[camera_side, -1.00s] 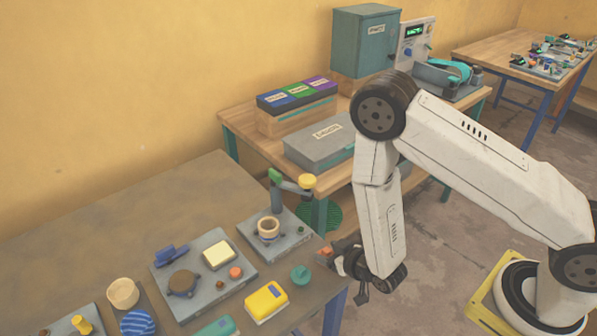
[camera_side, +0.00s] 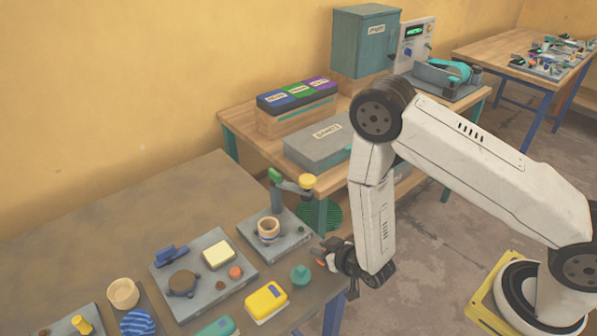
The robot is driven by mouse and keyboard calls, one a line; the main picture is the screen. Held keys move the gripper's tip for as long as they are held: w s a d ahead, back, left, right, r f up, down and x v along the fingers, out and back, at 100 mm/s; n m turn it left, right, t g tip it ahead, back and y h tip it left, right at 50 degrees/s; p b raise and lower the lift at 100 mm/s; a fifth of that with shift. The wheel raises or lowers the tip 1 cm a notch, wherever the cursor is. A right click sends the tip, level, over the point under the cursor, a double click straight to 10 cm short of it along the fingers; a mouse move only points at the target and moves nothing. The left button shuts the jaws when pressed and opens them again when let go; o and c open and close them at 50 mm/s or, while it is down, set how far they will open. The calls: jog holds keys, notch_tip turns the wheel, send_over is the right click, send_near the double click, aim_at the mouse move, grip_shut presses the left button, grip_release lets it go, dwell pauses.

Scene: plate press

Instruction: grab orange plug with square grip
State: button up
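My gripper (camera_side: 326,254) is at the right edge of the brown table, near its front right corner. It is small and dark here, and I cannot tell whether its fingers are open or shut. A small orange-red piece (camera_side: 322,257) shows right at the fingertips, partly hidden by them. I cannot make out a square grip on it, or whether the fingers touch it. Another small orange piece (camera_side: 236,272) with a rounded outline sits on the grey plate (camera_side: 218,290), well left of my gripper.
A teal knob-like piece (camera_side: 300,275) and a yellow block (camera_side: 266,301) lie on the table left of my gripper. A second table stands behind.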

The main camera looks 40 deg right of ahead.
grip_shut()
jog(key=shift+r, duration=0.15)
notch_tip(320, 180, up, 10)
jog(key=shift+f, duration=0.2)
dwell(0.6)
dwell(0.6)
